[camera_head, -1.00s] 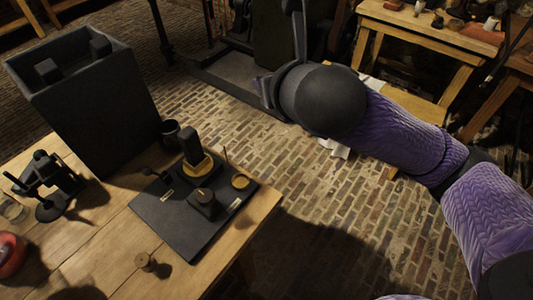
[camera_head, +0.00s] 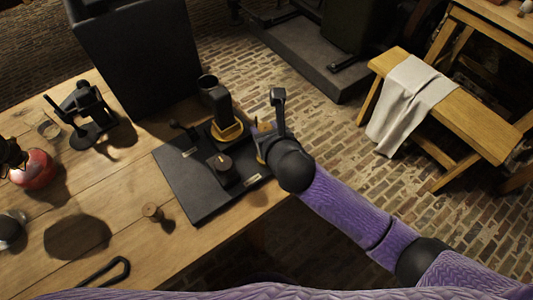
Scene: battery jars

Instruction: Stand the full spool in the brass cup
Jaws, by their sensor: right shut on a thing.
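My right gripper (camera_head: 262,135) is over the right edge of the dark board (camera_head: 195,198), its fingers seen from behind and partly covered by its own wrist. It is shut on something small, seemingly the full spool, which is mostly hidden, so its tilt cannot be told. A bit of brass (camera_head: 261,157) shows just below the fingers, likely the brass cup; whether the held thing touches it cannot be seen. A small wooden spool-like piece (camera_head: 152,212) stands on the table left of the board. My left gripper is not clearly in view.
On the board are a tall dark block on a brass base (camera_head: 228,131) and a round dark knob (camera_head: 223,169). A big dark box (camera_head: 140,65) stands behind.

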